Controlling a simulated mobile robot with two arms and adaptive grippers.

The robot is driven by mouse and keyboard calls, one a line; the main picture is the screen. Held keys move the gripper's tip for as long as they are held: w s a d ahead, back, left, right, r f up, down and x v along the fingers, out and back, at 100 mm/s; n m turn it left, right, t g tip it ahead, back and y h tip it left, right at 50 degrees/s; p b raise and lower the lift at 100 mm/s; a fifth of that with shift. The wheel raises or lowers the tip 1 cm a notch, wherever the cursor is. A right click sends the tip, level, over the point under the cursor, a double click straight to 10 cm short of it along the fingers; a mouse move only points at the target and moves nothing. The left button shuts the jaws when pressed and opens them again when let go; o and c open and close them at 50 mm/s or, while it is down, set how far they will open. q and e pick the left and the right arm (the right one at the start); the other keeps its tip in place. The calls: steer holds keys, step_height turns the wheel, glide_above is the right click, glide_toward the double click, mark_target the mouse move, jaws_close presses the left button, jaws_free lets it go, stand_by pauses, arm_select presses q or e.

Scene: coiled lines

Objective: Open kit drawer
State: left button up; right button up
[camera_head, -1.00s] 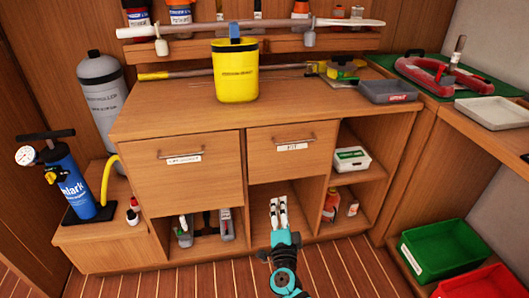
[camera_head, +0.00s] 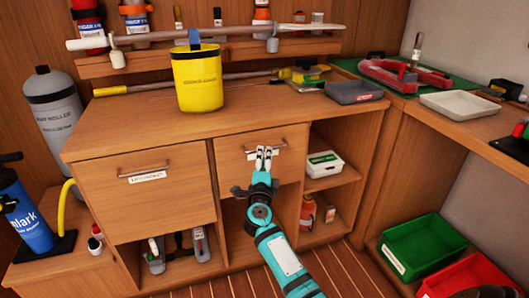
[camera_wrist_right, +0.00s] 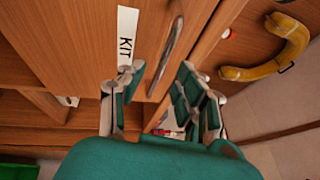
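The kit drawer (camera_head: 234,163) is the right one of two drawers in the wooden cabinet, and its front looks closed. Its metal bar handle (camera_head: 230,151) runs across the upper part of the front, partly hidden by my right gripper. My right gripper (camera_head: 264,153) is in front of the handle, its fingers pointing at the drawer. In the right wrist view, the gripper (camera_wrist_right: 162,75) has its fingers apart with nothing between them. The handle (camera_wrist_right: 172,45) lies just beyond the fingertips, beside the white KIT label (camera_wrist_right: 127,36). My left gripper is not in view.
A second labelled drawer (camera_head: 150,195) is on the left. Open shelves below hold bottles and tools. A yellow container (camera_head: 200,80) stands on the countertop. Green (camera_head: 420,248) and red (camera_head: 470,278) bins sit at the lower right.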

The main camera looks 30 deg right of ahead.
mark_target(265, 148)
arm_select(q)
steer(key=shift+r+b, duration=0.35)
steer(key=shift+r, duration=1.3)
arm_select(e)
steer(key=shift+x, duration=2.05)
steer(key=shift+c, duration=0.4)
jaws_close()
steer(key=shift+f, duration=0.1)
